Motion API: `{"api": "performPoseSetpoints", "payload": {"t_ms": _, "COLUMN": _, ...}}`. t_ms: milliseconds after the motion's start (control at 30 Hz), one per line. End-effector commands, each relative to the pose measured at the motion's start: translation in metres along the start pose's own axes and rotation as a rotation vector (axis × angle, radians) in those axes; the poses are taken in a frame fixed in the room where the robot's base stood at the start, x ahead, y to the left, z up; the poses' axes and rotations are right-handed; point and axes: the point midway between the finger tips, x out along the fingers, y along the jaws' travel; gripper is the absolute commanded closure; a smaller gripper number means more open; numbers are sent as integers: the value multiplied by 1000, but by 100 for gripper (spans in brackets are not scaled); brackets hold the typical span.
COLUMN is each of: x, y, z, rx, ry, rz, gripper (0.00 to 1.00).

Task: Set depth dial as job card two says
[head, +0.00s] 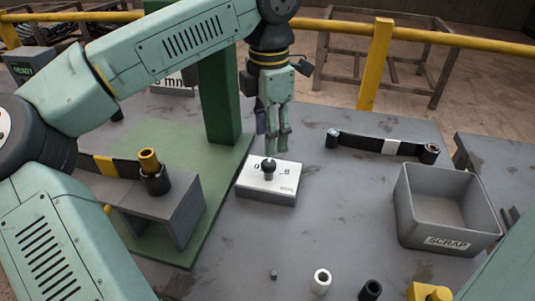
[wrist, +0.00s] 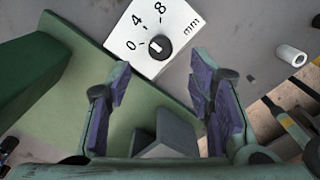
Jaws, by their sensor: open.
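The depth dial is a white-topped box (head: 267,184) on the grey bench, with a black knob (head: 268,166). In the wrist view the dial face (wrist: 150,22) reads 0, 4, 8 and mm. A small pale mark on the knob (wrist: 160,47) appears on its left side, towards the 0; its exact angle is hard to tell. My gripper (head: 277,146) points down just above and behind the knob, apart from it. In the wrist view its fingers (wrist: 160,78) are spread and empty.
A green post (head: 220,95) rises left of the dial from a green base. A grey block (head: 150,214) holds a yellow-topped part. A grey SCRAP bin (head: 447,222) stands right. Small cylinders (head: 321,282) stand in front.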

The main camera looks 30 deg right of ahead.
Motion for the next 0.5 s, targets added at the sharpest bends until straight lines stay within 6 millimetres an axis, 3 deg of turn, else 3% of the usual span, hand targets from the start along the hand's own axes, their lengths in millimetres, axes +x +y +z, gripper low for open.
{"api": "performPoseSetpoints", "payload": {"t_ms": 300, "x": 53, "y": -1, "z": 0, "rx": 1, "ry": -2, "rz": -3, "gripper": 52}}
{"api": "performPoseSetpoints", "payload": {"t_ms": 500, "x": 66, "y": -1, "z": 0, "rx": 2, "ry": -4, "rz": -2, "gripper": 52}}
